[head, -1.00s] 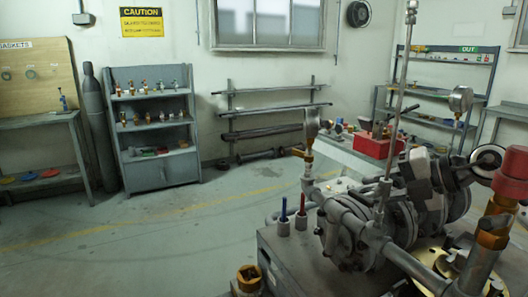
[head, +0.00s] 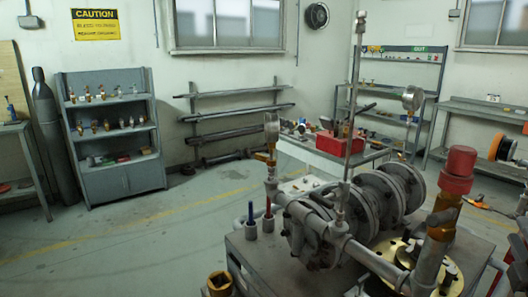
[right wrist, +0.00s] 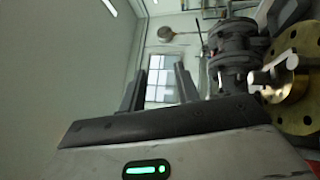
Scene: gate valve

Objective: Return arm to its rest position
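The grey flanged valve assembly (head: 380,200) stands on a grey work stand (head: 245,245) at the lower right of the head view. A pipe with a red cap (head: 460,162) rises at its right, and a brass flange (head: 405,262) lies at its front. The right wrist view shows the valve (right wrist: 235,50) and a brass disc (right wrist: 305,75) at the right. My right gripper (right wrist: 160,88) has its two dark fingers apart with nothing between them. It is clear of the valve, to its left in that view. My left gripper is out of view.
A tall thin rod (head: 354,95) and pressure gauges (head: 412,98) stick up around the valve. A table with a red toolbox (head: 335,143) stands behind it. A shelf cabinet (head: 112,135) and pipe rack (head: 235,120) line the wall. The floor at left is clear.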

